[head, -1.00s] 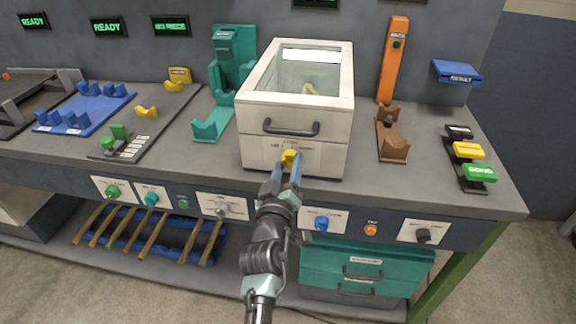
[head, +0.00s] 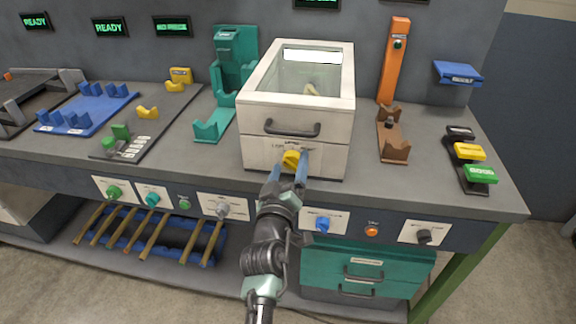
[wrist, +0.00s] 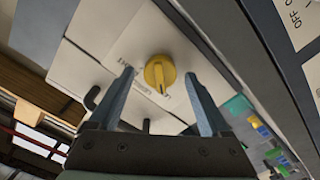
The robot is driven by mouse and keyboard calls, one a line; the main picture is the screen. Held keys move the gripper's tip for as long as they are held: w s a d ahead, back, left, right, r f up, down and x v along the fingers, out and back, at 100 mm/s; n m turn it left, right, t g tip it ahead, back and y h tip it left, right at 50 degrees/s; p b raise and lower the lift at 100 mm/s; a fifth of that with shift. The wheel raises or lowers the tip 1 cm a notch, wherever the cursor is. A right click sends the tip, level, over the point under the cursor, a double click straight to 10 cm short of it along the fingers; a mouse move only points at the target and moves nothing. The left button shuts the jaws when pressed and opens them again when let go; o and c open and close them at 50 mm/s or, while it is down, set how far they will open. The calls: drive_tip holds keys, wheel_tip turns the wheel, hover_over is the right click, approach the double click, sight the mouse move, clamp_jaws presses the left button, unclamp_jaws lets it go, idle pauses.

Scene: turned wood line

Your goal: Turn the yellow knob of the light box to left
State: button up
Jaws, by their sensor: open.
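The light box (head: 262,110) is a cream box with a glass top and a dark front handle (head: 291,128). Its yellow knob (head: 291,159) sits on the lower front face, over a printed label. In the wrist view the knob (wrist: 159,72) is round with a raised grip bar and a dark pointer line. My gripper (head: 287,172) is open in front of the knob. In the wrist view its two blue fingers (wrist: 160,92) stand apart on either side of the knob, with visible gaps and no contact seen.
Below the worktop edge is a panel with a grey knob (head: 222,209), a blue knob (head: 322,224) and an orange button (head: 371,231). A teal fixture (head: 235,75) stands left of the box, and a brown stand (head: 392,140) right of it.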

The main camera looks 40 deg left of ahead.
drive_tip(key=p+v, duration=0.1)
drive_tip(key=v, duration=1.2)
drive_tip(key=shift+p, duration=0.35)
drive_tip(key=shift+w, duration=0.1)
